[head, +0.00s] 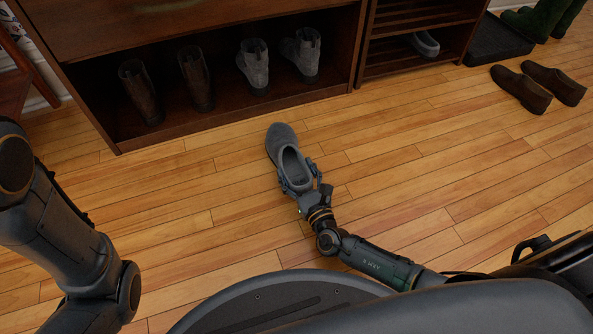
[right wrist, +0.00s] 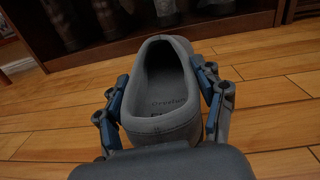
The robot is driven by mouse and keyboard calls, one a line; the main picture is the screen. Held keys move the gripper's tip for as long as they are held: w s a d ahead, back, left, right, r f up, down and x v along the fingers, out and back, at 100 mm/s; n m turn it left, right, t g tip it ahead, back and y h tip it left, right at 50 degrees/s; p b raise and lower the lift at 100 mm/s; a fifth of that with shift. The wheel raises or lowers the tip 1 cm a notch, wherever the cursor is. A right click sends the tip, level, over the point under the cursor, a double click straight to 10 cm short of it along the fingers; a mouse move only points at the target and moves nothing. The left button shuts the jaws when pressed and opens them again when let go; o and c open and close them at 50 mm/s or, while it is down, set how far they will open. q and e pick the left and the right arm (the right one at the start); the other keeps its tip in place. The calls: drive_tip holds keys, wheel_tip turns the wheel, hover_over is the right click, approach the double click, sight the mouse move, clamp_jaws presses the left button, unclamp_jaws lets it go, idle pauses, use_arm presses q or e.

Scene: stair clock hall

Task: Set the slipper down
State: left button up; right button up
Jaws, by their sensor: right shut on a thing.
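A grey slipper (head: 280,139) is at the middle of the head view, toe pointing away from me toward the shoe cabinet. My right gripper (head: 297,187) is shut on its heel end, one finger on each side. In the right wrist view the slipper (right wrist: 164,92) sits level and upright between the blue-padded fingers of the right gripper (right wrist: 162,110), its opening facing up. It is at or close above the wooden floor; I cannot tell whether the sole touches. My left arm shows at the left of the head view, but its gripper is out of view.
A dark wooden cabinet (head: 233,121) holds brown boots (head: 195,78) and grey boots (head: 253,66). A slatted rack (head: 405,55) holds another grey slipper (head: 425,44). Brown shoes (head: 521,89) stand on the floor at right. The floor (head: 400,160) around the held slipper is clear.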

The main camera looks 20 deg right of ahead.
drive_tip(key=shift+f, duration=0.5)
drive_tip(key=o, duration=1.2)
drive_tip(key=shift+r, duration=0.15)
